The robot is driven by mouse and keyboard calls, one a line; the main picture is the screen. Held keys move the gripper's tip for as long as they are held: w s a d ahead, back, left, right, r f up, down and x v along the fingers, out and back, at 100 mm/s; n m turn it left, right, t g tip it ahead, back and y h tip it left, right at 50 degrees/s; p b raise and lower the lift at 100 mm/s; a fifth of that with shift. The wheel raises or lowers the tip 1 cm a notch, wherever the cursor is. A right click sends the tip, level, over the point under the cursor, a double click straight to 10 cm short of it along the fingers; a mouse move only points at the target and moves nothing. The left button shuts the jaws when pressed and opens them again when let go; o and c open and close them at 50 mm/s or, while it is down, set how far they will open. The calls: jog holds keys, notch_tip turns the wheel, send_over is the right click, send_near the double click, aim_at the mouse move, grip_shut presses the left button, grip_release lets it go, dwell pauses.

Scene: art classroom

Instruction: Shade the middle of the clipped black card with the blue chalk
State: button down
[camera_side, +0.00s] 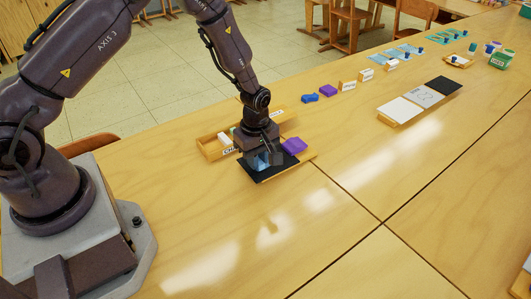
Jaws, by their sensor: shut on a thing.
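The black card (258,176) lies on a wooden board (305,160) on the table, with a purple clip (294,146) at its right end. My gripper (264,163) is low over the card, pointing down, with its fingertips at or just above the card's surface. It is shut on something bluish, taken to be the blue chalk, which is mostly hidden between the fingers. I cannot tell whether the chalk touches the card. No chalk mark can be made out on the visible part of the card.
A wooden chalk box (211,150) with a white piece in it stands just behind the card. Blue and purple blocks (319,94) and small label stands (347,86) line the far edge. A tray with white, grey and black sheets (399,111) lies right. The front table is clear.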

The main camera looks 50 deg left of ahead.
jog(key=shift+d, duration=0.9)
jog(key=shift+w, duration=2.4)
notch_tip(320, 180, up, 8)
jog(key=shift+s, duration=0.1)
